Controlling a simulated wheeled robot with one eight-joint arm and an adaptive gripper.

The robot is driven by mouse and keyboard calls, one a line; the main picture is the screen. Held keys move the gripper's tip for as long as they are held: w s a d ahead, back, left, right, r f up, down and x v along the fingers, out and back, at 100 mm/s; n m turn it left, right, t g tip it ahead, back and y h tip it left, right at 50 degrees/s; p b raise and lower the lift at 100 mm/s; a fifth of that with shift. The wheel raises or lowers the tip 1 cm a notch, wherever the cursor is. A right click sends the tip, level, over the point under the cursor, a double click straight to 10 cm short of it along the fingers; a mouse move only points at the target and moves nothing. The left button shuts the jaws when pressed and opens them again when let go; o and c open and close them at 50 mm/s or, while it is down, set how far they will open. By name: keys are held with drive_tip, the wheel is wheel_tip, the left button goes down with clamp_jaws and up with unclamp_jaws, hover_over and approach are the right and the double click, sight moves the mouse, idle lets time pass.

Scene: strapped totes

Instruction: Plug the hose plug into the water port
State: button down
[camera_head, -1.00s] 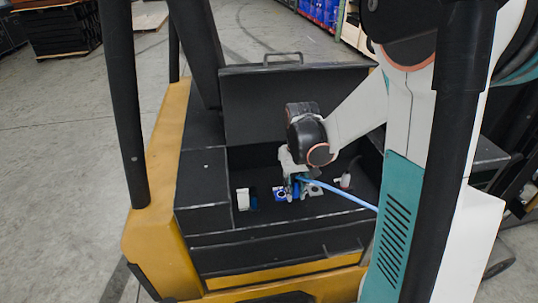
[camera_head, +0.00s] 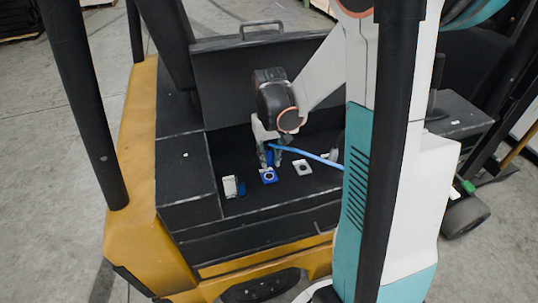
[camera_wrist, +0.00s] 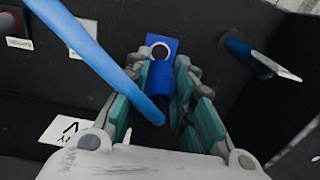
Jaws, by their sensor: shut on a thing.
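My gripper (camera_wrist: 160,100) is shut on the blue hose plug (camera_wrist: 160,80), which sits between the two finger pads. In the head view my gripper (camera_head: 268,158) is inside the open bay, just behind and above a blue square port (camera_head: 268,176) with a round ring. In the wrist view this port (camera_wrist: 168,43) is straight beyond the plug, its ring clear of the plug. The plug looks apart from the port; the exact gap cannot be told. The light blue hose (camera_head: 312,154) runs from my gripper to the right. It crosses the left of the wrist view (camera_wrist: 88,45).
A grey-white square port (camera_head: 303,167) is right of the blue one. A white and blue fitting (camera_head: 231,187) stands to the left. The dark bay has a raised lid (camera_head: 262,75) behind and a black block (camera_head: 188,180) at its left. A white label (camera_wrist: 64,130) shows below.

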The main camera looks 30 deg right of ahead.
sight(269, 176)
drive_tip(key=shift+f+b, duration=1.6)
drive_tip(key=shift+f, duration=0.95)
drive_tip(key=shift+f+b, duration=0.6)
drive_tip(key=shift+b, duration=0.25)
idle(0.6)
drive_tip(key=c, duration=1.3)
unclamp_jaws()
drive_tip(key=shift+r, duration=0.1)
wheel_tip(269, 176, up, 12)
drive_tip(key=shift+f, duration=0.1)
